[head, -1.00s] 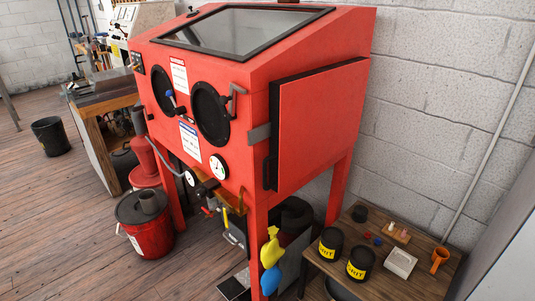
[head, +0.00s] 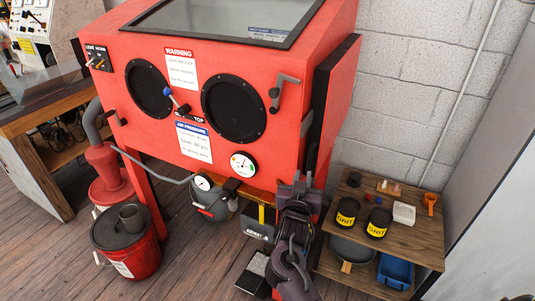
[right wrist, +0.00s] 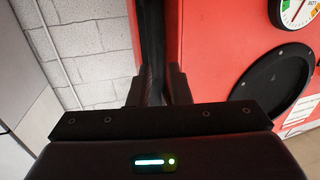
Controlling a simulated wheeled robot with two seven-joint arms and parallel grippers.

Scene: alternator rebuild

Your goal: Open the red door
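The red door (head: 345,90) is on the right side of the red blasting cabinet (head: 190,100). I see it nearly edge-on, with its dark edge strip toward me, and it looks closed. A grey lever handle (head: 283,90) is on the cabinet front near that corner. My right gripper (head: 298,188) is in front of the cabinet's lower right corner, below the handle. In the right wrist view my right gripper (right wrist: 157,88) has its two fingers apart. A dark vertical strip (right wrist: 151,45) beside the red panel lines up with the gap; contact cannot be told. My left gripper is not in view.
A wooden shelf table (head: 408,243) stands right of the cabinet, with black pots (head: 378,222), an orange cup (head: 430,202) and a blue bin (head: 394,271). A red bucket (head: 128,245) stands at left. A block wall (head: 420,80) is behind.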

